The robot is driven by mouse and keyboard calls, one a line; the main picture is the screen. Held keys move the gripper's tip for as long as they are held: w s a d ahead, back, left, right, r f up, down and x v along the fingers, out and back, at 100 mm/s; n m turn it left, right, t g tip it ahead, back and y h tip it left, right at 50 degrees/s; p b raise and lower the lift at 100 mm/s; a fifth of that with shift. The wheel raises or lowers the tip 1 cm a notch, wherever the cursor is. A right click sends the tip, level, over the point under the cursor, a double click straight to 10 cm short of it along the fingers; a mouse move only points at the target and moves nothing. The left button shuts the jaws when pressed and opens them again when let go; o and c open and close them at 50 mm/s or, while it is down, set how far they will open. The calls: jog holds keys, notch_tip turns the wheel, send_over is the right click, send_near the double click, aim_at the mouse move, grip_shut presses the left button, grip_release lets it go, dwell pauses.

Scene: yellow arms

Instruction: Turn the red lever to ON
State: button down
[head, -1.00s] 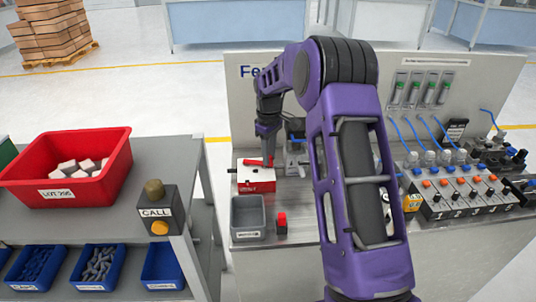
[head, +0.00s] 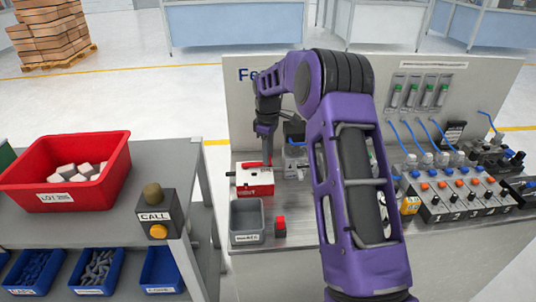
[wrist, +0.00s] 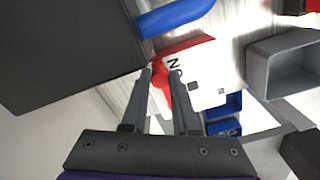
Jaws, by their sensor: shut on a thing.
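The red lever (head: 253,164) sits on top of a small white box with a red lower part (head: 258,190), on the bench below the back panel. In the head view my gripper (head: 268,160) points down at the lever from above, at its right end. In the wrist view my gripper (wrist: 164,73) has its two fingers on either side of the red lever (wrist: 161,82) and is shut on it. The letters ON show on the white face of the box (wrist: 203,88) beside the right finger. The lever's exact angle is hard to tell.
A grey bin (head: 247,220) and a small red-topped block (head: 279,226) stand in front of the box. My arm hides the bench middle. A valve row (head: 462,195) with blue hoses is at the right. A side table with a red crate (head: 110,170) is at the left.

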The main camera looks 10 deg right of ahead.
jog(key=c, duration=0.7)
grip_release()
notch_tip(320, 180, up, 18)
jog(key=shift+f, duration=0.25)
